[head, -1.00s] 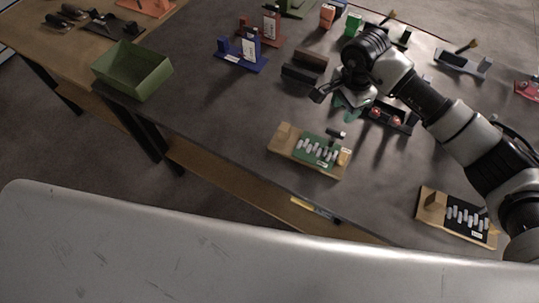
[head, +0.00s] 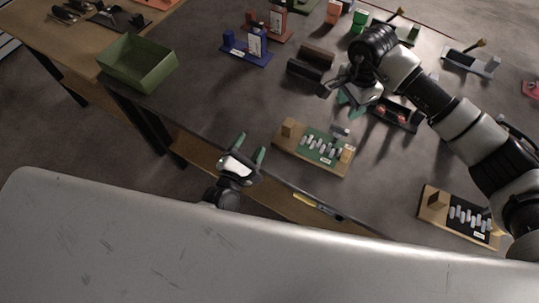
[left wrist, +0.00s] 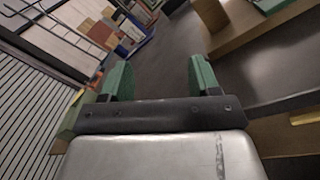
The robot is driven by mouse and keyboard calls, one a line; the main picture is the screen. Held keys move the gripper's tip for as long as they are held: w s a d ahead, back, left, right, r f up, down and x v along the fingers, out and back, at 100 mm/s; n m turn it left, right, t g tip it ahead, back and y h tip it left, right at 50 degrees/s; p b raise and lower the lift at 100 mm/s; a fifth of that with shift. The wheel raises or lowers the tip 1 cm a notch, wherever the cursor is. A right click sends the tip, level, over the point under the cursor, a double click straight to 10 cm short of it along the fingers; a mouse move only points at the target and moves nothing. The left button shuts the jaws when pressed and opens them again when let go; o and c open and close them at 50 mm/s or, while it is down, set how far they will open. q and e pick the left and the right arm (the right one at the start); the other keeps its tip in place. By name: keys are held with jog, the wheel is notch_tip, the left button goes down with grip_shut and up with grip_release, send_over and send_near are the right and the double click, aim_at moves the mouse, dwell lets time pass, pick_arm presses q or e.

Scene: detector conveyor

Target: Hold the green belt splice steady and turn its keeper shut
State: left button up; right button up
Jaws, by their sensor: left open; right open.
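The green belt splice (head: 318,150) lies on a wooden board near the table's front edge in the head view. It has several pale metal lacing pieces, a wooden block at its left end and a small grey cylinder at its back edge; I cannot tell which part is the keeper. My left gripper (head: 250,149) is open and empty, left of the board and apart from it. Its green fingers also show in the left wrist view (left wrist: 160,80), spread with nothing between them. My right gripper (head: 349,96) is above the table behind the board, its fingers partly hidden by its wrist.
A second splice board with a black piece (head: 467,216) lies at the front right. A green bin (head: 140,65) stands at the back left. Dark brown blocks (head: 311,62), a blue stand (head: 246,53) and a tray with red balls (head: 396,114) stand behind.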

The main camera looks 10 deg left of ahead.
aim_at(286, 130)
pick_arm(q)
jog(key=d+n, duration=0.2)
jog(key=s+d+n+h, duration=0.1)
jog(key=d+n, duration=0.2)
jog(key=n, duration=0.1)
jog(key=shift+s+d+f+g, duration=0.3)
jog(key=shift+d+f+g, duration=0.05)
jog(key=shift+d+g, duration=0.05)
jog(key=shift+w+d+n, duration=0.15)
jog(key=shift+w+n, duration=0.05)
jog(key=shift+n, duration=0.1)
jog(key=x, duration=1)
jog(key=shift+w+d, duration=0.1)
jog(key=shift+d, duration=0.05)
